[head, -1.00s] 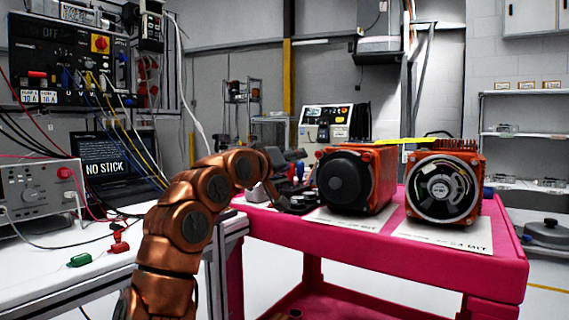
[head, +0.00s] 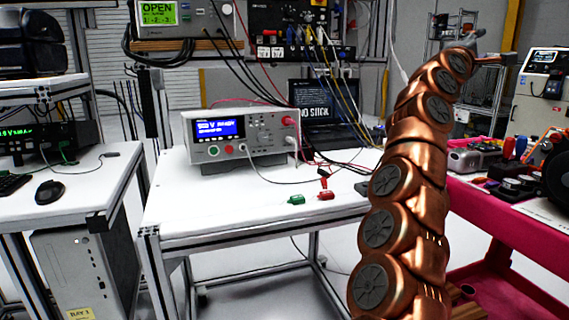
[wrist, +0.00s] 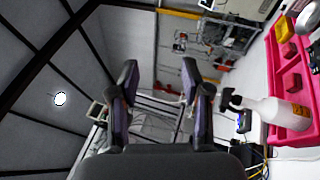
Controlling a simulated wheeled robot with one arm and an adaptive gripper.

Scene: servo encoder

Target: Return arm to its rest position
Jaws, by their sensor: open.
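My copper-coloured arm rises along the right side of the head view, with its end bent over to the right at the top. My gripper (wrist: 160,82) shows in the wrist view with its two dark fingers spread apart and nothing between them. In the head view I cannot make out the fingers. The wrist view is tilted and shows ceiling, a wall and shelving beyond the fingers. The gripper touches nothing that I can see.
A white workbench (head: 215,215) carries a bench meter (head: 240,136), a laptop (head: 322,110) and red and green clips. A pink cart (head: 490,222) stands at the right. In the wrist view, a white spray bottle (wrist: 275,112) sits in a pink tray.

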